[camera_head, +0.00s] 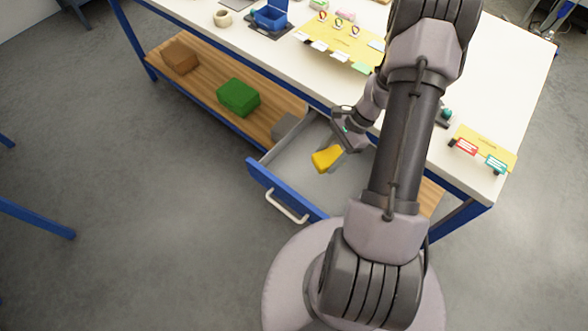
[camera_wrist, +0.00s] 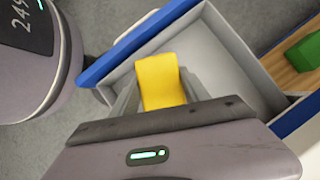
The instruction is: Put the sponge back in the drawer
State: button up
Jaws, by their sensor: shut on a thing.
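The yellow sponge (camera_head: 326,158) is held at the end of my gripper (camera_head: 338,147), over the open drawer (camera_head: 288,172). In the wrist view the sponge (camera_wrist: 161,82) sits between the two grey fingers of my gripper (camera_wrist: 160,98), which are shut on it. The drawer (camera_wrist: 226,52) has a blue front, a white handle and a grey inside. It is pulled out from under the workbench. The sponge is within the drawer's outline, but I cannot tell how high it is above the drawer floor. My arm hides the drawer's right part in the head view.
The white workbench top (camera_head: 500,80) carries a blue bin (camera_head: 270,18), a tape roll (camera_head: 222,18) and yellow boards with small items. On the wooden lower shelf (camera_head: 206,84) stand a green box (camera_head: 238,97) and a brown box (camera_head: 180,57).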

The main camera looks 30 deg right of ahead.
jog(key=s+d+f+m+b, duration=0.1)
jog(key=f, duration=0.1)
jog(key=s+d+f+m+t+b, duration=0.1)
jog(key=f, duration=0.2)
jog(key=s+d+f+m+t+b, duration=0.1)
jog(key=f+m, duration=0.1)
jog(key=f, duration=0.1)
jog(key=shift+s+d+h+b, duration=0.2)
jog(key=shift+d+h+b, duration=0.1)
jog(key=shift+d, duration=0.1)
jog(key=shift+w+a+f, duration=0.2)
jog(key=shift+w+f, duration=0.05)
jog(key=b, duration=0.4)
send_near(288, 173)
jog(key=shift+w+a+f, duration=0.2)
jog(key=shift+a+f, duration=0.2)
jog(key=shift+a, duration=0.15)
jog(key=shift+w+a+f, duration=0.25)
jog(key=shift+a+f, duration=0.15)
jog(key=shift+a, duration=0.15)
jog(key=f, duration=0.1)
jog(key=f+b, duration=0.2)
jog(key=f, duration=0.1)
jog(key=shift+w+a, duration=0.3)
jog(key=shift+r, duration=0.25)
jog(key=shift+f, duration=0.1)
jog(key=o, duration=1.3)
